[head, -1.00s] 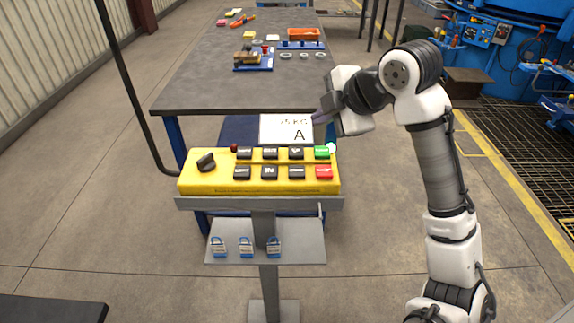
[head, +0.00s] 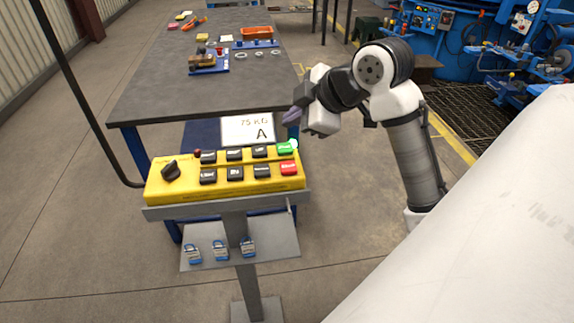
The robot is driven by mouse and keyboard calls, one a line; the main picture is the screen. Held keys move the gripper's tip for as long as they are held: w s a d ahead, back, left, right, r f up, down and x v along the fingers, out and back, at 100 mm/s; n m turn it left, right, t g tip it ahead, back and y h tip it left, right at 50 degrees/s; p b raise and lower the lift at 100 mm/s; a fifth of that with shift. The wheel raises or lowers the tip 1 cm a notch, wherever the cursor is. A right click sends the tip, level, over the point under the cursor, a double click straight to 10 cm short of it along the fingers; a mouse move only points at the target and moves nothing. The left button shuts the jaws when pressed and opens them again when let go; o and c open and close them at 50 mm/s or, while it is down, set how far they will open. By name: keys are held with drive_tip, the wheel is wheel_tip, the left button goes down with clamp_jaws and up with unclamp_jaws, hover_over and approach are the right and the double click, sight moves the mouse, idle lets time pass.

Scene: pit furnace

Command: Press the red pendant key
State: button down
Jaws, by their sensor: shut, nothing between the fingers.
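The red key (head: 289,168) is at the right end of the near row on the yellow pendant box (head: 222,186). A green key (head: 285,149) sits just behind it, and several black keys fill the rest of both rows. My gripper (head: 291,117) is shut and empty. It is in the air beyond the right end of the box, higher in the picture than the red key and apart from it. My wrist partly hides the fingers' base.
A black knob (head: 171,171) and a small dark red button (head: 197,153) are at the box's left. A shelf (head: 205,262) below holds blue padlocks. The workbench (head: 150,90) holds small parts.

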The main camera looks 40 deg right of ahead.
sight(293, 168)
drive_tip(key=shift+f+b, duration=3.2)
drive_tip(key=shift+f, duration=1.15)
drive_tip(key=shift+f+b, duration=0.35)
drive_tip(key=shift+f, duration=0.1)
drive_tip(key=shift+f+b, duration=0.4)
drive_tip(key=shift+f, duration=0.1)
drive_tip(key=shift+r, duration=0.1)
drive_tip(key=shift+r+p, duration=0.65)
drive_tip(key=shift+r, duration=0.15)
drive_tip(key=shift+r+p, duration=1.9)
drive_tip(key=shift+r, duration=0.65)
